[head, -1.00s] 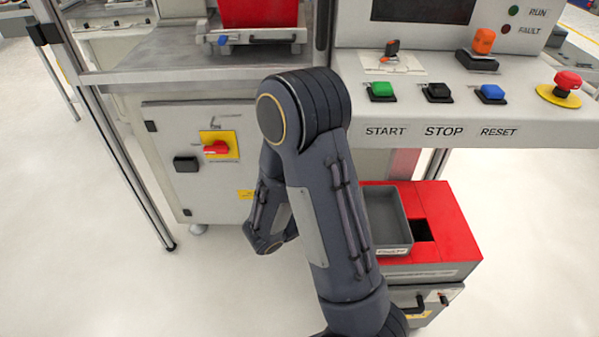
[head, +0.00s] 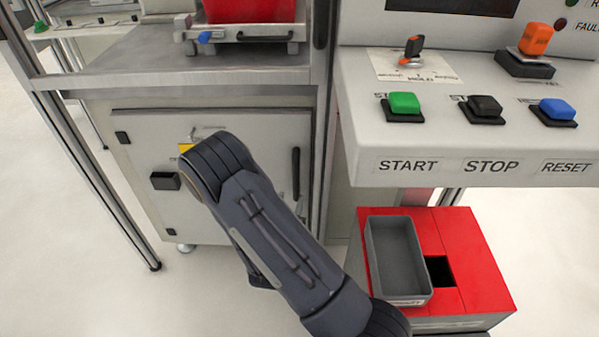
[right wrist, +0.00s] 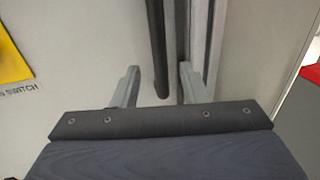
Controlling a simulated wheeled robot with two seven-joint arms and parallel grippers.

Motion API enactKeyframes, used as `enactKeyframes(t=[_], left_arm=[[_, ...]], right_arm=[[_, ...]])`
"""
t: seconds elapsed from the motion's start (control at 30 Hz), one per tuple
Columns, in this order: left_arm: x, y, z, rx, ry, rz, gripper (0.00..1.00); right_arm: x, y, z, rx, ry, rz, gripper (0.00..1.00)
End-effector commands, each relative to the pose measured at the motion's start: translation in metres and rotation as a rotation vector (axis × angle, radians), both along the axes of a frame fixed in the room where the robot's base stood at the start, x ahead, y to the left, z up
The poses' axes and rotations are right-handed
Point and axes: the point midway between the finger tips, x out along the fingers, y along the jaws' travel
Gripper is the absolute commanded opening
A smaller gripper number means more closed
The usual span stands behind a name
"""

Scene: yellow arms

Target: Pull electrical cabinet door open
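The grey electrical cabinet door (head: 150,135) stands below the machine's shelf in the head view and looks closed. Its black vertical handle (head: 296,172) is near the door's right edge. In the right wrist view the handle (right wrist: 156,45) runs down between the two fingertips of my right gripper (right wrist: 160,83), which is open with a gap on both sides of the handle. I cannot tell how deep the handle sits between the fingers. In the head view my right forearm hides this gripper and part of the door. My left gripper is not in view.
A control panel (head: 370,140) with coloured buttons juts out at the right. Below it stands a red box (head: 480,265) with a grey tray (head: 372,250). A metal frame post (head: 85,160) rises left of the cabinet. The floor at left is clear.

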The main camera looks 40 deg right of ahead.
Motion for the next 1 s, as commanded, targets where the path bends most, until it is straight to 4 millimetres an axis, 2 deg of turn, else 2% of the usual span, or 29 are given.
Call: enactKeyframes(t=[0.17, 0.4, 0.6, 0.93, 1.0], left_arm=[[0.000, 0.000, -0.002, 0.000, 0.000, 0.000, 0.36], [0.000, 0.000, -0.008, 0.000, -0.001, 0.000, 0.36], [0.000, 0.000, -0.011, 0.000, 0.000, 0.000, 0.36], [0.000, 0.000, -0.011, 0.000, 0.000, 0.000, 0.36], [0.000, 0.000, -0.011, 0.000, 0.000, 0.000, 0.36]], right_arm=[[0.008, -0.008, -0.001, -0.002, -0.001, 0.004, 0.40], [0.032, -0.039, -0.001, -0.002, -0.003, 0.002, 0.40], [0.046, -0.056, -0.001, -0.002, 0.000, 0.004, 0.40], [0.049, -0.061, -0.001, -0.001, 0.002, 0.004, 0.40], [0.049, -0.061, -0.001, -0.001, 0.002, 0.004, 0.33]])
